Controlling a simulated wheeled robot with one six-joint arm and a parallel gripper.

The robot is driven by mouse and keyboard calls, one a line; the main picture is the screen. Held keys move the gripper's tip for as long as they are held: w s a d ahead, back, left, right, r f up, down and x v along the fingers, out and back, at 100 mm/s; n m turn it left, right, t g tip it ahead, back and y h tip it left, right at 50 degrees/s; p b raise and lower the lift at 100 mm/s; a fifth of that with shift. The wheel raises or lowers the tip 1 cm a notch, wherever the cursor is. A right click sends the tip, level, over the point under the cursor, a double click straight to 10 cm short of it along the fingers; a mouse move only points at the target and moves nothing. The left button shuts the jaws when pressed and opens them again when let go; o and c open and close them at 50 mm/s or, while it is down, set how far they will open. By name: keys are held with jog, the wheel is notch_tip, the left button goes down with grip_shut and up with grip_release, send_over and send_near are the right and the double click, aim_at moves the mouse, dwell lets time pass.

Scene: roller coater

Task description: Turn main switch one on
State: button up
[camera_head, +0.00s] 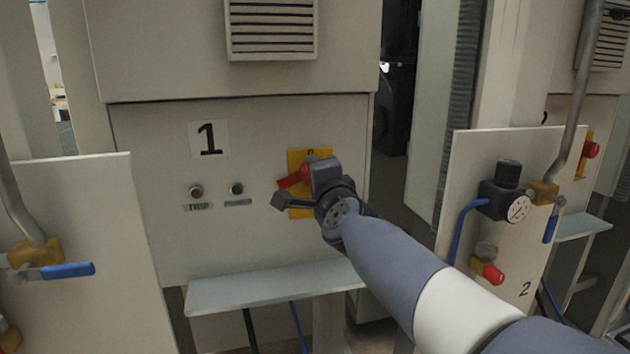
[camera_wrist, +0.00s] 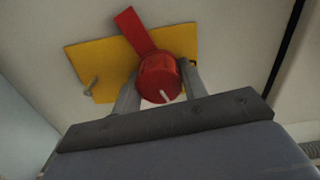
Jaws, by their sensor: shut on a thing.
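Main switch one is a red rotary handle (camera_head: 291,179) on a yellow plate (camera_head: 296,157), fixed to the cabinet panel right of the black number 1 label (camera_head: 209,139). My gripper (camera_head: 310,180) is at the switch and covers much of it in the head view. In the wrist view my gripper (camera_wrist: 160,92) has its two grey fingers on either side of the round red knob (camera_wrist: 160,80), shut on it. The red lever arm (camera_wrist: 137,30) points up and slightly left there. A white mark shows on the knob's face. The plate's lettering is mostly hidden.
A red lamp (camera_head: 196,191) and a green lamp (camera_head: 236,188) sit left of the switch. A grey shelf (camera_head: 270,290) juts out below. A panel with a gauge (camera_head: 518,208) and valves stands at right. A blue-handled valve (camera_head: 68,270) is at left.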

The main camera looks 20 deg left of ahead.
jog(key=shift+m+b, duration=0.35)
jog(key=shift+m, duration=1.65)
jog(key=shift+f, duration=0.1)
jog(key=o, duration=1)
jog(key=v, duration=1)
jog(key=shift+s+d, duration=0.2)
jog(key=shift+s, duration=0.15)
jog(key=x, duration=1.1)
